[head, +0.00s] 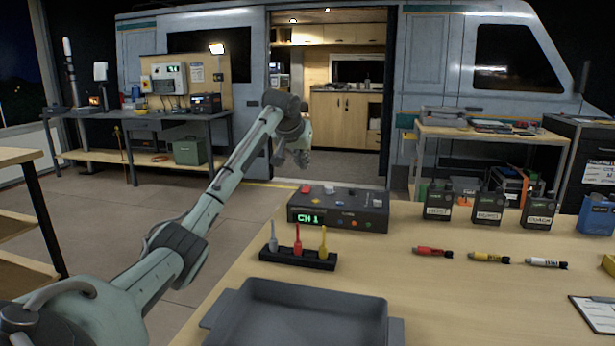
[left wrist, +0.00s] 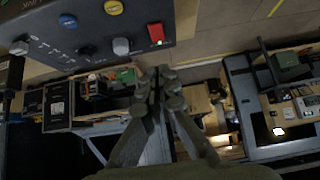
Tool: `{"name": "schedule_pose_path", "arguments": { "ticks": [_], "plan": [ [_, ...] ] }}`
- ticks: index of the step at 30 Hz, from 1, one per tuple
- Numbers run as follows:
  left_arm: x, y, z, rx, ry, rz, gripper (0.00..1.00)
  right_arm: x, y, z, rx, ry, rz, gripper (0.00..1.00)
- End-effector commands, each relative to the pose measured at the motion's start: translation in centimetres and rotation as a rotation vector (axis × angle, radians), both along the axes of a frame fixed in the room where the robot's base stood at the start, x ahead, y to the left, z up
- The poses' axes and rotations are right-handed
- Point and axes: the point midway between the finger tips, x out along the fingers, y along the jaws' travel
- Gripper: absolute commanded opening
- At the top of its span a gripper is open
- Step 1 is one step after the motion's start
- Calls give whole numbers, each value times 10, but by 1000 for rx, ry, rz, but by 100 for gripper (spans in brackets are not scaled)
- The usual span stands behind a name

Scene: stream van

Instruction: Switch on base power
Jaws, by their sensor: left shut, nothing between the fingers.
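A dark control box (head: 338,212) stands at the far left edge of the wooden table, with a green "CH 1" display on its front. A red switch (head: 305,189) sits on its top left corner, beside several knobs. The left wrist view shows the box at upper left and the red switch (left wrist: 156,34) with a small light mark at its lower end. My left gripper (head: 303,160) is shut and empty, above and beyond the box in the head view. Its fingertips (left wrist: 160,76) are apart from the switch. My right gripper is out of view. No base power label is legible.
A grey tray (head: 300,312) and a rack (head: 298,257) with coloured plugs stand before the box. A wall unit (head: 168,78) hangs above the back-left bench. Floor beyond the table is clear.

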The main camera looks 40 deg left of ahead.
Motion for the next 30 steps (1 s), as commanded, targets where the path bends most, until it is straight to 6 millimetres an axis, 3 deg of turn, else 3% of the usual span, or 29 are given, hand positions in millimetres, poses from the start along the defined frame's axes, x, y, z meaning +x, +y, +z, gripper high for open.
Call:
{"name": "schedule_pose_path", "arguments": {
  "ticks": [6,12,30],
  "plan": [
    [-34,-19,27,4,0,-1,0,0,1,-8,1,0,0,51],
    [-52,-30,44,1,2,-1,0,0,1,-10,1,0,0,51],
    [-57,-32,48,1,3,-1,0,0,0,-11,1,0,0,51]
  ]
}}
